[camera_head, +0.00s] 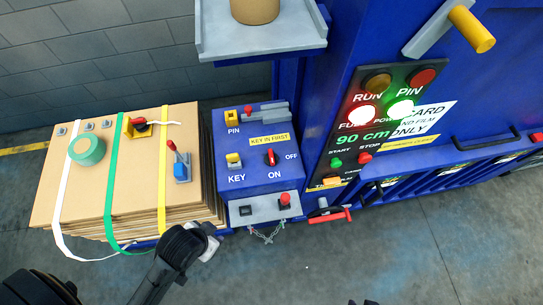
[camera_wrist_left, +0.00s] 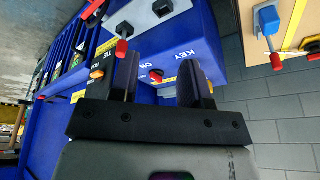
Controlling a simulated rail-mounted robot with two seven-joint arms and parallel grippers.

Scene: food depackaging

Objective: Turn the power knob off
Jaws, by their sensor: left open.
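The red power knob (camera_head: 271,157) sits on the top of a blue control box (camera_head: 245,185), with OFF printed to its right and ON below it. Its handle lies roughly along the line toward ON. In the left wrist view the red knob (camera_wrist_left: 156,76) shows in the gap between my fingers, beyond them. My left gripper (camera_wrist_left: 158,80) is open and empty. In the head view my left gripper (camera_head: 208,243) is low at the box's front left, apart from the knob; its fingertips are hard to make out. My right gripper is not clearly in view.
A yellow KEY switch (camera_head: 233,159) stands left of the knob. A grey ledge with a red button (camera_head: 284,198) juts from the box front. Strapped cardboard (camera_head: 90,190) is to the left. A lit panel (camera_head: 375,130) and red-handled valve (camera_head: 330,216) are right. Floor in front is clear.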

